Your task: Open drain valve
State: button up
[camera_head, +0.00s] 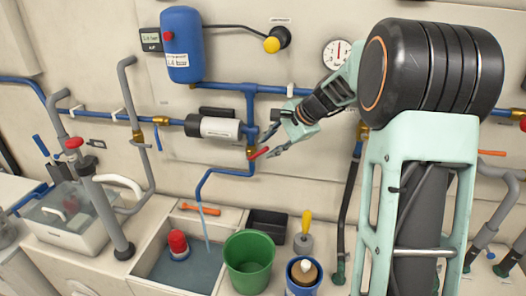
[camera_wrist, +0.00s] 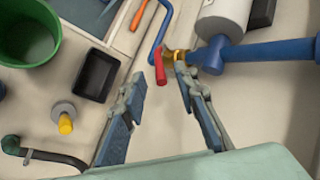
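The drain valve is a small brass valve (camera_head: 251,153) with a red lever handle (camera_head: 260,153), under the blue pipe beside the white pump. In the wrist view, the red handle (camera_wrist: 160,68) juts from the brass body (camera_wrist: 176,56). My gripper (camera_head: 269,141) comes in from the right, close to the handle. In the wrist view, my gripper (camera_wrist: 158,78) is open, with a finger on each side of the handle's line. The handle shows between the fingertips. I cannot tell whether they touch it. A thin blue pipe (camera_head: 205,178) runs from the valve toward the sink.
Below are a sink (camera_head: 146,262) with a red-topped object (camera_head: 178,245), a green bucket (camera_head: 248,262), a black bin (camera_head: 268,226) and a yellow-handled tool (camera_head: 305,232). The white pump (camera_head: 217,128), blue tank (camera_head: 182,45) and blue pipes crowd the wall around the valve.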

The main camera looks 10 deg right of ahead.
jog(key=v, duration=0.6)
jog(key=shift+s+r, duration=0.2)
jog(key=shift+r, duration=0.1)
jog(key=shift+d, duration=0.2)
dwell(0.7)
